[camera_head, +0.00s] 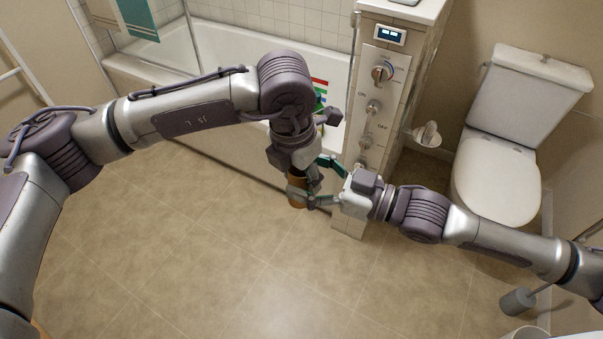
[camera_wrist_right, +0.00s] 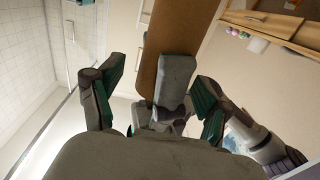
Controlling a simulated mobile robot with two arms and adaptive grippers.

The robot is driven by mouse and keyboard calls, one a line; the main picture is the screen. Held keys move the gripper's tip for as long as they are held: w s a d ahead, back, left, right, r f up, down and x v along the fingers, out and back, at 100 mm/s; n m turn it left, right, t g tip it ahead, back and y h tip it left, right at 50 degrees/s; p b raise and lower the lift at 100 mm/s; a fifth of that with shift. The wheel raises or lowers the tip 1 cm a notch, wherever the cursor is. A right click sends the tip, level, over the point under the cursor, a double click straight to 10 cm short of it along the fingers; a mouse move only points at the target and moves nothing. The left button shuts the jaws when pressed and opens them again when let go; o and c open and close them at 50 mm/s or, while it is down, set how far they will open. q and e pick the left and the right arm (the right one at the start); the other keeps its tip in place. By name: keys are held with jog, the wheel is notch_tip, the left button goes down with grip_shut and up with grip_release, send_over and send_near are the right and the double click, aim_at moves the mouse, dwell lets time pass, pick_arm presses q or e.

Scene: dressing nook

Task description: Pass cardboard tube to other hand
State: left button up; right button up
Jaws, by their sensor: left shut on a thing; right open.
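The brown cardboard tube (camera_head: 296,192) is held upright under my left wrist, in front of the bathtub. My left gripper (camera_head: 302,175) is shut on it; its fingers partly hide the tube. My right gripper (camera_head: 316,184) comes in from the right, open, with its fingers reaching to either side of the tube. In the right wrist view the tube (camera_wrist_right: 181,36) runs up from between the spread green-padded fingers of my right gripper (camera_wrist_right: 153,98). A grey finger part covers its lower end there, and I cannot tell whether the right fingers touch the tube.
The bathtub (camera_head: 225,47) and a tiled control pillar (camera_head: 378,110) with knobs stand close behind the grippers. A toilet (camera_head: 497,185) and a paper holder (camera_head: 428,134) are at right. The tiled floor (camera_head: 215,235) in front is clear.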

jog(key=v, duration=1.1)
jog(key=w+d+f+m+t+h, duration=0.1)
jog(key=w+d+f+t+h, duration=0.15)
jog(key=w+f, duration=0.45)
jog(key=w+d+f+m+t+h, duration=0.1)
jog(key=w+d+f+m+h, duration=0.15)
jog(key=w+f, duration=0.4)
jog(key=s+d+f+m+h, duration=0.1)
jog(key=s+d+f+h, duration=0.2)
jog(key=f, duration=0.8)
jog(key=d+f+m+h, duration=0.2)
jog(key=d+f+h, duration=0.25)
jog(key=f, duration=0.75)
jog(key=s+d+f+m+g+h, duration=0.1)
jog(key=s+d+f+g, duration=0.1)
jog(key=s+f, duration=0.6)
jog(key=s+d+f+m+g+h, duration=0.1)
jog(key=s+d+f+g+h, duration=0.15)
jog(key=s+f, duration=0.5)
jog(key=s+a+f+g, duration=0.2)
jog(key=s+f, duration=0.1)
jog(key=s, duration=0.6)
jog(key=s+a+f+m+g, duration=0.1)
jog(key=s+f, duration=0.3)
jog(key=s, duration=0.5)
jog(key=s+a+f+g, duration=0.3)
jog(key=s, duration=0.6)
jog(key=shift+f+m, duration=0.35)
jog(key=shift+f, duration=0.05)
jog(key=shift+s, duration=0.1)
